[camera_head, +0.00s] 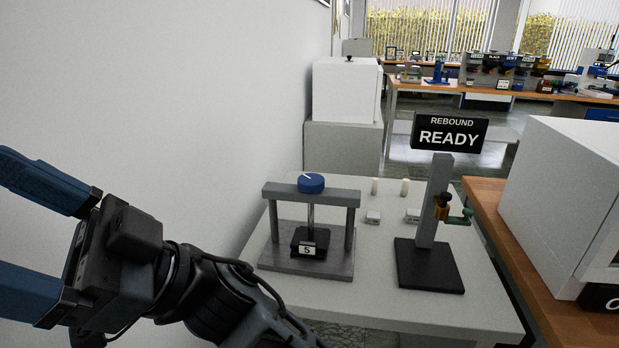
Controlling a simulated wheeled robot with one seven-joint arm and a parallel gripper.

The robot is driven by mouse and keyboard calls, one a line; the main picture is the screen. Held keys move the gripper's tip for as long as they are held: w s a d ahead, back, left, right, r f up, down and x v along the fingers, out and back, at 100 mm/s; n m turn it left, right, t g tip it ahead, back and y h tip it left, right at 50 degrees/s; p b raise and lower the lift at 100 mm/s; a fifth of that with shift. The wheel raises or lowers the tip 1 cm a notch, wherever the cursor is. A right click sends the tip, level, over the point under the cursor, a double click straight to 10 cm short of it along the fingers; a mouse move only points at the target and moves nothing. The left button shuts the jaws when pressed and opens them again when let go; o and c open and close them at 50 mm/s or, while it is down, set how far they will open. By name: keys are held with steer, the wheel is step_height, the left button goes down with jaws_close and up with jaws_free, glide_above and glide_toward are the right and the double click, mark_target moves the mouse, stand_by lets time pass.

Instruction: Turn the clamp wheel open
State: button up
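A round blue wheel (311,183) with a white line on top sits on a grey press frame (262,258). A vertical screw runs down from it to a black block (296,236) labelled "5". My gripper (8,222) is at the left edge, well apart from the wheel. Its two blue fingers are spread wide and point left, with the tips at or past the picture edge. Nothing shows between them.
The light table (400,318) bears the press, the stand and several small pale items (374,186) behind. A white wall (150,90) is close on the left. A wooden bench (492,205) with a white machine (560,200) stands on the right.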

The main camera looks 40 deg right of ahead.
steer(key=w+a+f+n+g+h, duration=0.1)
steer(key=w+a+n+g+h, duration=0.1)
steer(key=n+g+h, duration=0.35)
steer(key=m+t+h+b, duration=0.25)
steer(key=m+h, duration=1.25)
steer(key=h, duration=0.8)
glide_above(311, 179)
steer(key=shift+y, duration=0.25)
step_height(311, 179, down, 9)
steer(key=shift+f+b, duration=0.1)
steer(key=shift+b, duration=0.35)
steer(key=shift+d+f, duration=0.1)
steer(key=shift+f+p, duration=0.65)
steer(key=shift+f, duration=3.1)
steer(key=shift+c, duration=0.2)
